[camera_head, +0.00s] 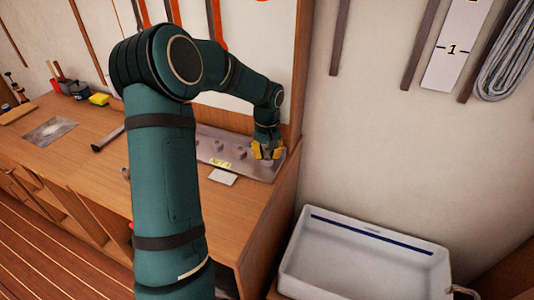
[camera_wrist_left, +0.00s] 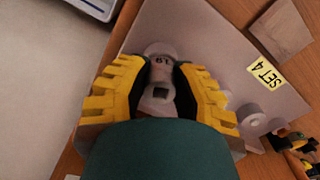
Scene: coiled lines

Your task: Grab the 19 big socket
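A marking that looks like an upside-down 19 shows beside the square hole. The black finger pads lie close along both sides of the socket; I cannot tell whether they press on it. In the head view my left gripper (camera_head: 267,150) points down at the right end of the grey tray (camera_head: 206,132), with the socket partly hidden under it. My right gripper is not in view.
Other sockets (camera_head: 240,153) stand on the tray beside a yellow SET 4 label (camera_head: 221,163). A wooden side panel (camera_head: 300,75) rises close right of the gripper. A white basin (camera_head: 365,262) stands lower right.

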